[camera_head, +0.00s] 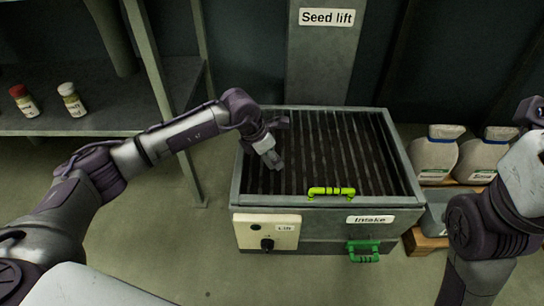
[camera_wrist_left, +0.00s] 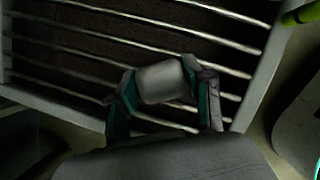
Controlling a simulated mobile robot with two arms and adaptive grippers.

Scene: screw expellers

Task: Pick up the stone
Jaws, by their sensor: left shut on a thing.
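The stone (camera_wrist_left: 162,82) is a smooth, pale grey, rounded lump, seen in the left wrist view between my left gripper's two fingers. My left gripper (camera_wrist_left: 163,92) is shut on it, with the fingers against its two sides. In the head view my left gripper (camera_head: 274,160) is over the left part of the barred grate (camera_head: 340,150) of the intake box. The stone is too small and too covered by the gripper to make out there. I cannot tell whether it touches the bars. Part of my right arm shows at the right edge, without its gripper.
The intake box's metal rim (camera_head: 404,165) surrounds the grate. A yellow-green handle (camera_head: 331,191) is at its front, with a green handle (camera_head: 363,251) lower down. A knob panel (camera_head: 267,232) is front left. Jugs (camera_head: 433,152) stand right; a shelf (camera_head: 110,100) with small jars is left.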

